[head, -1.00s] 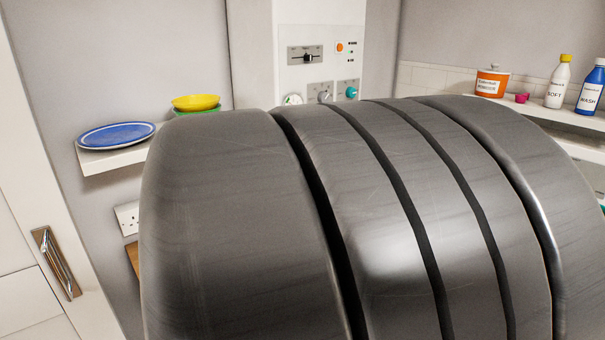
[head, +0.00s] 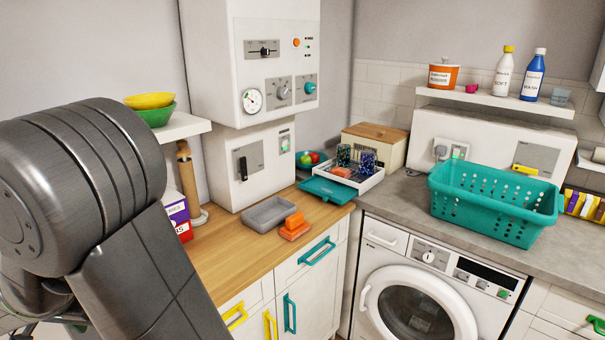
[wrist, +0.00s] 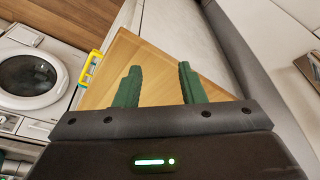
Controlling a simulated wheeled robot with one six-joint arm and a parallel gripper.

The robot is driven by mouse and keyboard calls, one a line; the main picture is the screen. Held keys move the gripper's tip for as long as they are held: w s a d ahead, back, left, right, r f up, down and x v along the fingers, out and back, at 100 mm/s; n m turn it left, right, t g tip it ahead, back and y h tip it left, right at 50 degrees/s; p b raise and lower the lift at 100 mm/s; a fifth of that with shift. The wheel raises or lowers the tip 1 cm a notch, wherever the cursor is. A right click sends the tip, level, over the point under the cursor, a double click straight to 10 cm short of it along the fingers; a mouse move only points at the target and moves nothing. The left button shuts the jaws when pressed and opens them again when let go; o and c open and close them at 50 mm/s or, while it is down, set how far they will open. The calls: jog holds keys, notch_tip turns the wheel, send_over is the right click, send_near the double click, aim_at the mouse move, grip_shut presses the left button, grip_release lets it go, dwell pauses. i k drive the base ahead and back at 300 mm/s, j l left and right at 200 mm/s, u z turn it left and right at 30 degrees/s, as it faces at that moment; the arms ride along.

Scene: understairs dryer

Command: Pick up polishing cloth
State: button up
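I cannot pick out a polishing cloth with certainty. Orange block-like items (head: 293,226) lie on the wooden counter beside a grey tray (head: 268,212); they could be sponges or folded cloth. A white tray (head: 362,183) further back holds an orange item (head: 341,172) and dark patterned cups (head: 367,162). In the wrist view, my gripper (wrist: 158,84) has its two green fingers apart with nothing between them, above a wooden surface. In the head view my arm covers the lower left, and the gripper is out of the picture.
The wooden counter (head: 235,255) is partly bare at its front. A teal basket (head: 490,205) stands on the grey worktop above the washing machine (head: 415,300). A shelf (head: 185,126) with bowls (head: 152,108) projects near my arm. Bottles (head: 533,75) stand on the right shelf.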

aim_at(342, 172)
jog(key=i+l+z, duration=0.15)
jog(key=z, duration=0.25)
jog(key=i+z, duration=0.45)
jog(key=i+l+z, duration=0.1)
jog(key=z, duration=0.3)
jog(key=i+j, duration=0.15)
jog(key=i, duration=0.4)
jog(key=i+j+z, duration=0.15)
jog(key=i, duration=0.35)
